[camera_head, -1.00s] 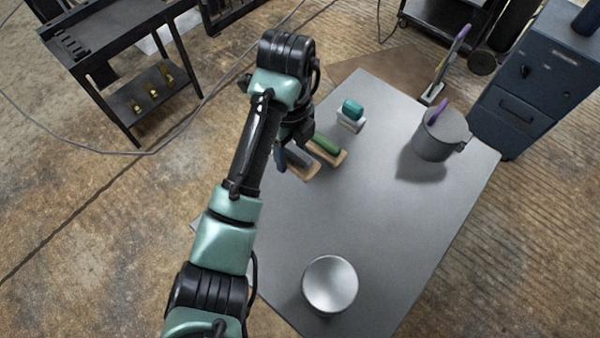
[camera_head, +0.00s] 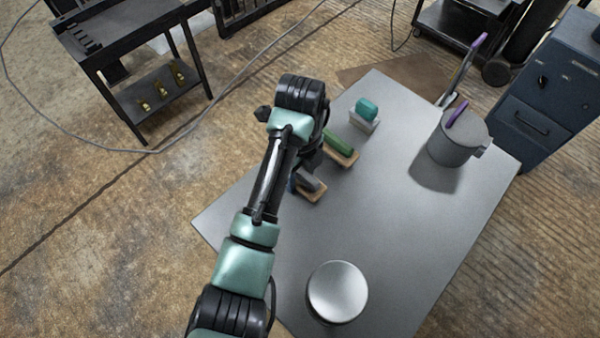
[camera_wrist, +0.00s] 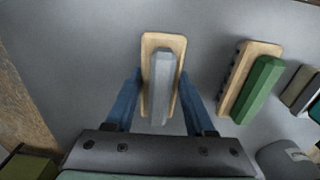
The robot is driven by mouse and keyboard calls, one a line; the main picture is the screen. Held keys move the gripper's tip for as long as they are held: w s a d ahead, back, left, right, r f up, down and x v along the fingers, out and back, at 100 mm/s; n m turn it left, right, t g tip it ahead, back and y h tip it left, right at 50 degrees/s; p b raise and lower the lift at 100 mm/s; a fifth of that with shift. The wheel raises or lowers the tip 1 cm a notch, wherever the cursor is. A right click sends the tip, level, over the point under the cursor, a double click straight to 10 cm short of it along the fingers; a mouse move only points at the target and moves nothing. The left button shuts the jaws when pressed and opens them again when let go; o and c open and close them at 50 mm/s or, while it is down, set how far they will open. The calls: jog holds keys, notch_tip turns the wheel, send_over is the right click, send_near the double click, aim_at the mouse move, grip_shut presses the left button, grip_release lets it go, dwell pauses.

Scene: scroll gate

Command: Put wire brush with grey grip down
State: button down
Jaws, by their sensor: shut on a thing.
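The wire brush with the grey grip (camera_wrist: 162,80) has a tan wooden base and a long grey handle on top. In the wrist view the blue fingers of my gripper (camera_wrist: 161,88) stand on both sides of it, shut on it. In the head view the brush (camera_head: 312,190) is partly hidden by my gripper (camera_head: 300,182), near the left edge of the grey table (camera_head: 390,230). I cannot tell whether its base touches the table. A brush with a green grip (camera_head: 339,145) lies apart from it; it shows to the right in the wrist view (camera_wrist: 260,88).
A pale block with a teal grip (camera_head: 366,110) stands beyond the green brush. A grey pot (camera_head: 452,145) with a purple-handled thing is at the back right. A round silver object (camera_head: 337,292) is at the front. The table's middle is clear.

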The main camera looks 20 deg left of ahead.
jog(key=shift+f, duration=0.1)
jog(key=shift+f, duration=0.1)
jog(key=shift+c, duration=1.3)
grip_release()
jog(key=shift+f+b, duration=0.15)
jog(key=shift+b, duration=0.15)
jog(key=shift+f+b, duration=0.15)
jog(key=shift+b, duration=0.25)
notch_tip(320, 180, up, 13)
jog(key=p, duration=0.7)
jog(key=shift+w+a+r, duration=0.15)
jog(key=shift+w+r, duration=0.05)
